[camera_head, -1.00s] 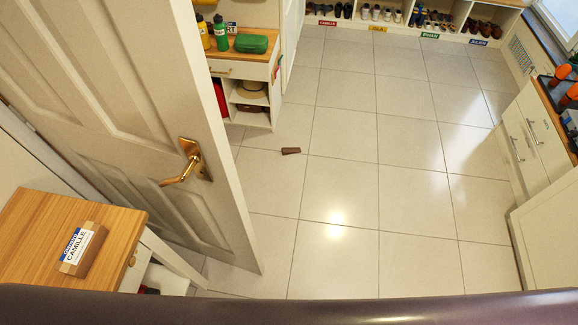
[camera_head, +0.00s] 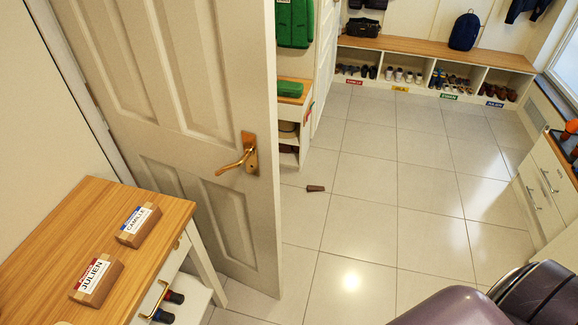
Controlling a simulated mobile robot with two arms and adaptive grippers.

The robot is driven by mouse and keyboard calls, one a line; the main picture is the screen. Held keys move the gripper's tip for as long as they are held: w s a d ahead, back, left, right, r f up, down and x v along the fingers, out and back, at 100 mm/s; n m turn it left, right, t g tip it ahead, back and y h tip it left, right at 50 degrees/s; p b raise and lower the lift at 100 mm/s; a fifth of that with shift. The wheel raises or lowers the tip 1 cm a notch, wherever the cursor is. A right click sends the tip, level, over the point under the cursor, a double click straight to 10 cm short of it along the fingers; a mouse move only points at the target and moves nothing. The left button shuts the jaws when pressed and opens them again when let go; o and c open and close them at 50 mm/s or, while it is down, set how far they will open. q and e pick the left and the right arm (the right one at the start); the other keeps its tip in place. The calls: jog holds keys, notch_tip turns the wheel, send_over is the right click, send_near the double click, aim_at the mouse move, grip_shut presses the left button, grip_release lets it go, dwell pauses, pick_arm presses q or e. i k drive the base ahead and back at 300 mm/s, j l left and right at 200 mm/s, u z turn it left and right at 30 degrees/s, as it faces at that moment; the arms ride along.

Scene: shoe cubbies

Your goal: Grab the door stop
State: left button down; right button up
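The door stop is a small brown wedge (camera_head: 316,188) lying on the pale tiled floor, a little to the right of the open white door (camera_head: 232,130). Nothing touches it. Neither of my grippers shows in the head view. A dark purple, rounded part of my own body fills the bottom right corner, well apart from the wedge.
Shoe cubbies (camera_head: 440,58) line the back wall. White drawers (camera_head: 540,190) stand at right. The middle floor is clear.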

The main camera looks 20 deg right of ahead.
aim_at(309, 189)
jog(key=i+l+u, duration=0.1)
jog(key=i+l, duration=0.25)
jog(key=l, duration=0.3)
jog(key=i+l+u, duration=0.15)
jog(key=l, duration=0.2)
jog(key=i+l, duration=0.25)
jog(key=i+l+u, duration=0.15)
jog(key=l, duration=0.3)
